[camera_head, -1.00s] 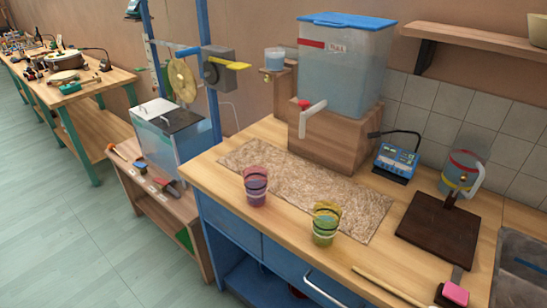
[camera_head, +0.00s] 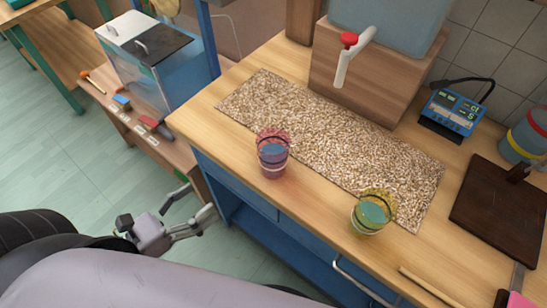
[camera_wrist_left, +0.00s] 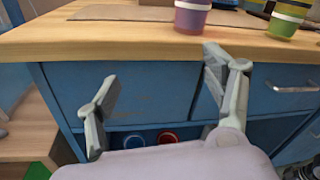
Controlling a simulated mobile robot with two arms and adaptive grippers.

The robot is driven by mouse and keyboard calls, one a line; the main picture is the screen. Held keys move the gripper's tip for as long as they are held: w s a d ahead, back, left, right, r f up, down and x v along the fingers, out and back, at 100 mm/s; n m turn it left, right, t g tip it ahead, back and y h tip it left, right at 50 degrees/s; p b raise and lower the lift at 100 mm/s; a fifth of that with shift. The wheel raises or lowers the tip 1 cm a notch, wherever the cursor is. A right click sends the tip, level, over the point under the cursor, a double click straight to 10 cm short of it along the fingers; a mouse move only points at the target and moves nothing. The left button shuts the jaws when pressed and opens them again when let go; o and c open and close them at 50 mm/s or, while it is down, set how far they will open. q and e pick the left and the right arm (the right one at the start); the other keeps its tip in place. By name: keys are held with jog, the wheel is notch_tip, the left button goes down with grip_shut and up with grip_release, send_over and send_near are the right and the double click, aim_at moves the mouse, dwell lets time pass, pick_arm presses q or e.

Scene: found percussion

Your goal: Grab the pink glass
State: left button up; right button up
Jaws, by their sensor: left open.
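The pink glass (camera_head: 273,154) stands upright on the wooden counter at the front edge of the speckled mat. It has dark bands and holds something bluish. In the left wrist view its lower part (camera_wrist_left: 192,16) shows at the top, cut off by the frame. My left gripper (camera_head: 190,212) is open and empty, in front of the blue cabinet and below the counter top, to the lower left of the glass. In the left wrist view the open fingers (camera_wrist_left: 160,82) face the drawer fronts. My right gripper is not in view.
A yellow-green glass (camera_head: 372,212) stands to the right on the counter (camera_head: 225,143). The mat (camera_head: 330,145) lies behind both glasses. A water tank's white tap (camera_head: 350,60) overhangs its wooden block. The counter's front edge lies between my gripper and the glass.

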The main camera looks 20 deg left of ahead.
aim_at(261, 163)
pick_arm(q)
jog(key=d+r+m+h, duration=0.2)
jog(key=d+r+m, duration=0.2)
jog(key=r+m, duration=0.15)
jog(key=shift+g, duration=0.4)
jog(key=p+x, duration=0.1)
jog(key=x, duration=0.4)
jog(key=p+x, duration=0.2)
jog(key=x, duration=0.3)
jog(key=shift+s+d+r+p, duration=0.1)
jog(key=shift+r+p, duration=0.1)
jog(key=shift+p, duration=0.1)
jog(key=shift+w+d+f, duration=0.1)
jog(key=shift+w+d, duration=0.15)
jog(key=shift+w, duration=0.1)
jog(key=p+x, duration=0.1)
jog(key=x, duration=0.1)
jog(key=p+x, duration=0.1)
jog(key=x, duration=0.1)
jog(key=shift+w+a+f, duration=0.1)
jog(key=shift+w+f, duration=0.05)
jog(key=shift+w, duration=0.25)
jog(key=shift+w+d+f, duration=0.1)
jog(key=shift+w+d, duration=0.1)
jog(key=shift+d, duration=0.05)
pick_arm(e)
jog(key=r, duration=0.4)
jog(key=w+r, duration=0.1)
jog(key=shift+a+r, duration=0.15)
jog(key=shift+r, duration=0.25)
